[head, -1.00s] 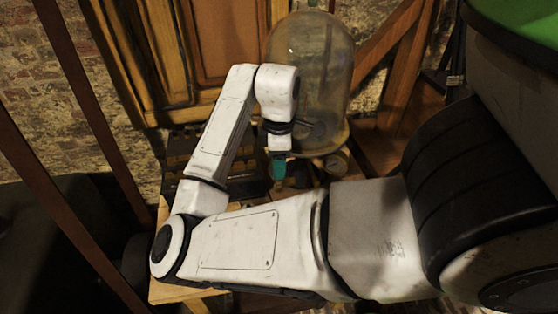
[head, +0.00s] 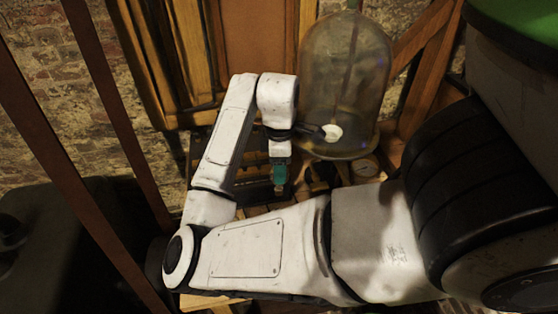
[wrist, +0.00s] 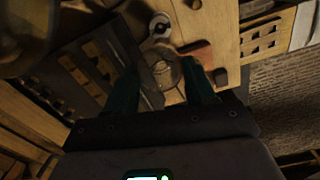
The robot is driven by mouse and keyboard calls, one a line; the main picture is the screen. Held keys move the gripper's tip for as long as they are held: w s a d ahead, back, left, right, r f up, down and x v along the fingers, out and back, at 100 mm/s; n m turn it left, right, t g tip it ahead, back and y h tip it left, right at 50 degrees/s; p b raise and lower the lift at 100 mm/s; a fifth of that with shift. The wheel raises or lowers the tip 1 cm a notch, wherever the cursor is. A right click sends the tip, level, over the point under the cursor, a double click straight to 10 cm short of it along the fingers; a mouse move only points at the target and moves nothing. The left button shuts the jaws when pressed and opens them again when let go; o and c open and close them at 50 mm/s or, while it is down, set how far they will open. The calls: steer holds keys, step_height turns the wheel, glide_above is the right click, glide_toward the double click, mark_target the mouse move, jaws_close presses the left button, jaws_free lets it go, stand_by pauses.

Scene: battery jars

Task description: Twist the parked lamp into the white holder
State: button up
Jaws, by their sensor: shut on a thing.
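My gripper (head: 280,180) has teal fingers and points down over the wooden bench in the head view. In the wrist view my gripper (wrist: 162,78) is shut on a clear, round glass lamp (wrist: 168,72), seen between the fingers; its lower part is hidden. A small white round fitting with a dark centre, which looks like the white holder (wrist: 160,26), stands on the bench just beyond the lamp in the wrist view. The lamp appears apart from it, though the height between them cannot be told. The holder is not clear in the head view.
A large glass bell jar (head: 346,75) stands on a round base close behind and right of my gripper. A slotted wooden rack (wrist: 265,42) and a reddish block (wrist: 197,52) are on the bench (wrist: 217,18).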

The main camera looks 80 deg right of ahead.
mark_target(279, 191)
steer(key=shift+w+f, duration=0.2)
steer(key=shift+f, duration=0.85)
steer(key=shift+f+b, duration=0.95)
steer(key=shift+f, duration=0.65)
step_height(279, 191, down, 5)
steer(key=b, duration=0.6)
steer(key=shift+s+r, duration=0.1)
steer(key=shift+f, duration=1.15)
steer(key=shift+m, duration=3.3)
